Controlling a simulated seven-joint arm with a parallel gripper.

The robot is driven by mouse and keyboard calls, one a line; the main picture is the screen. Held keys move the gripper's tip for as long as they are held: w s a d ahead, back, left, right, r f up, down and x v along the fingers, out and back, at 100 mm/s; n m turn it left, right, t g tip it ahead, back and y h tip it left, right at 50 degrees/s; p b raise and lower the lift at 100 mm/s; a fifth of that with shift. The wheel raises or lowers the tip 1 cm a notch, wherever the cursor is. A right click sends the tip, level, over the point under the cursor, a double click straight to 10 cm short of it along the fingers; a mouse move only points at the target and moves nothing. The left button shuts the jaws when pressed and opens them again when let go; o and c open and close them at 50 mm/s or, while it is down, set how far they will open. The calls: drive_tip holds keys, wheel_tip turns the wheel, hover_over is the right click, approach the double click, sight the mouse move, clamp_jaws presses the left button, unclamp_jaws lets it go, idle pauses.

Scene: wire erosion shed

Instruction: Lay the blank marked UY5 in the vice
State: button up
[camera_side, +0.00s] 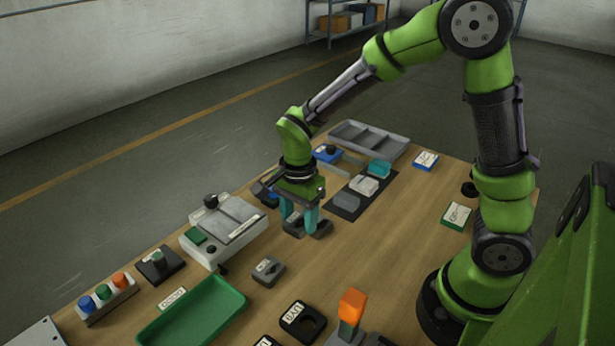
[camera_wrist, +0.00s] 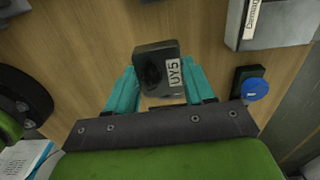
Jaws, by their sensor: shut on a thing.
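The blank marked UY5 (camera_wrist: 160,70) is a dark grey block with a white label. In the wrist view it sits between the teal fingers of my gripper (camera_wrist: 160,88), which is shut on it. In the side view my gripper (camera_side: 298,222) points down over the middle of the table, and dark pieces show around its fingertips. I cannot tell whether the blank touches the table. I cannot clearly make out which fixture is the vice. A pale grey unit (camera_side: 208,248) with a labelled top plate and black knobs stands just left of my gripper.
A dark mat (camera_side: 338,212) with several blocks lies right of my gripper, a grey tray (camera_side: 345,130) behind it. In front are a labelled grey block (camera_side: 268,271), a green tray (camera_side: 195,315), a black labelled piece (camera_side: 303,322) and an orange-topped item (camera_side: 352,306). Bare wood lies right of centre.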

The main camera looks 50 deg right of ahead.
drive_tip(key=w+d, duration=0.5)
drive_tip(key=d, duration=0.1)
drive_tip(key=w+d, duration=0.5)
drive_tip(key=d, duration=0.1)
drive_tip(key=w+d, duration=0.5)
drive_tip(key=d, duration=0.1)
drive_tip(key=shift+w+d+r, duration=0.1)
drive_tip(key=shift+w+d, duration=0.05)
drive_tip(key=shift+w, duration=0.2)
drive_tip(key=shift+d+f, duration=0.15)
drive_tip(key=shift+f, duration=2)
drive_tip(key=shift+f, duration=0.75)
drive_tip(key=o, duration=1.8)
drive_tip(key=shift+f, duration=0.1)
wheel_tip(320, 180, up, 7)
